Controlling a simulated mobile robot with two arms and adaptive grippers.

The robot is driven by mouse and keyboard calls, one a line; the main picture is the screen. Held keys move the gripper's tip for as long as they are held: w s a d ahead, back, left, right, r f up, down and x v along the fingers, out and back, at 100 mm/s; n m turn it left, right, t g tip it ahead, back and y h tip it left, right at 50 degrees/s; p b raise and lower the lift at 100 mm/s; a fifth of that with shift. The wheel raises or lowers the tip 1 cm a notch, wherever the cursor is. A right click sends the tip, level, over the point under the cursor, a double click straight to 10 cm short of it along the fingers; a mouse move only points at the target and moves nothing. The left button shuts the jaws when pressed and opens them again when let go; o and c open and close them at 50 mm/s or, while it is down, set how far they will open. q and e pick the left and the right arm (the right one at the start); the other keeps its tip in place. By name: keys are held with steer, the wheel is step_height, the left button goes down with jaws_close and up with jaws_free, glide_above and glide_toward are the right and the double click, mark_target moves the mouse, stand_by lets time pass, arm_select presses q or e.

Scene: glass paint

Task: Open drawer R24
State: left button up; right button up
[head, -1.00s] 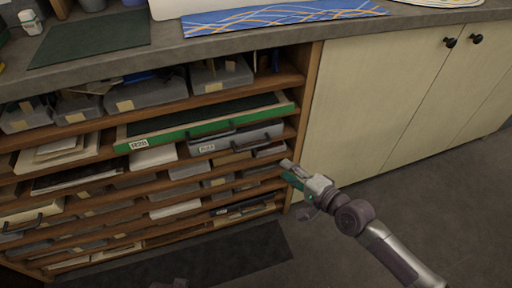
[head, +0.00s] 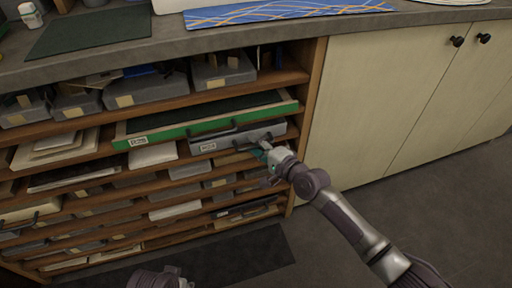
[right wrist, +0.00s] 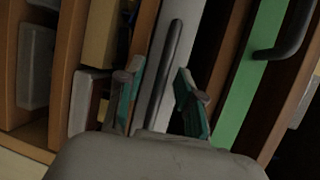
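A grey drawer (head: 240,138) with a dark bar handle and a white label sits under a green-fronted drawer (head: 210,121) in the shelf unit. My right gripper (head: 262,148) is at the right part of the grey drawer's front. In the right wrist view, its two green-padded fingers are apart (right wrist: 156,84), with the grey drawer's dark handle (right wrist: 172,62) between them. Contact with the handle is not visible. My left gripper is not visible; only a piece of my left arm shows at the bottom edge.
Wooden shelves (head: 290,80) hold several grey bins and papers around the drawers. The green drawer's handle (right wrist: 290,35) is close beside my right gripper. Cream cabinet doors (head: 375,100) stand to the right. A countertop (head: 170,55) is above; the floor in front is open.

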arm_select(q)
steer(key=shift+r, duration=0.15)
arm_select(e)
steer(key=shift+w+a, duration=0.1)
jaws_close()
stand_by(0.3)
